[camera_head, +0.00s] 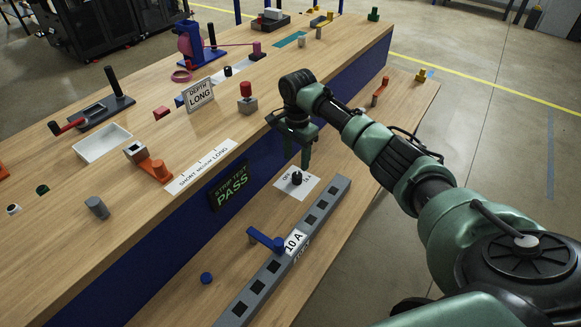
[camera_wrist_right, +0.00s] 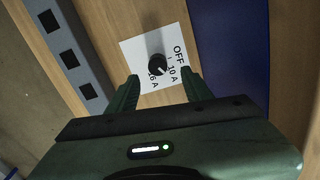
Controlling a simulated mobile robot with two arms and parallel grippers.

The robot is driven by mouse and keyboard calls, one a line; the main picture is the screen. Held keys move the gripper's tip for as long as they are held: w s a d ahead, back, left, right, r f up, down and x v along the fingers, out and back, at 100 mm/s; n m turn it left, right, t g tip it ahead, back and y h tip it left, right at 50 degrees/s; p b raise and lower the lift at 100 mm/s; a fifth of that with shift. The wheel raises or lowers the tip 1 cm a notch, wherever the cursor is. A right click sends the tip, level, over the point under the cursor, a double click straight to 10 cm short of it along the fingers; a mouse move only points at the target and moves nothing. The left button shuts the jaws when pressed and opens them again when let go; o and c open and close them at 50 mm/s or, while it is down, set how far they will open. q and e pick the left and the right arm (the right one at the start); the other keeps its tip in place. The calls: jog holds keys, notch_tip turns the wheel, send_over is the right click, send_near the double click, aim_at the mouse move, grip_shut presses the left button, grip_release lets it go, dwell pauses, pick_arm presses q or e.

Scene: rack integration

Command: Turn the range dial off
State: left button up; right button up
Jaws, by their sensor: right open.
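The range dial is a small round black knob (camera_head: 296,178) on a white card (camera_head: 308,186) on the lower wooden shelf. In the right wrist view the knob (camera_wrist_right: 157,65) sits on the card (camera_wrist_right: 134,52) marked OFF, 10 A and a partly hidden third label. A pale mark on the knob seems to face the 10 A side. My right gripper (camera_head: 298,158) is open above the dial, fingers down. In the wrist view its fingertips (camera_wrist_right: 160,82) lie either side of the knob's near edge, apart from it. My left gripper is out of view.
The bench's blue side panel (camera_head: 265,178) rises on the other side. A STRIP TEST PASS display (camera_head: 228,187) and a red-topped block (camera_head: 247,98) are nearby.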

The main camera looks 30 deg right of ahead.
aim_at(297, 175)
jog(key=f, duration=0.4)
jog(key=shift+s+a, duration=0.1)
jog(key=shift+s, duration=0.25)
notch_tip(297, 175, down, 2)
jog(key=shift+w+f, duration=0.1)
jog(key=shift+f, duration=0.5)
grip_shut()
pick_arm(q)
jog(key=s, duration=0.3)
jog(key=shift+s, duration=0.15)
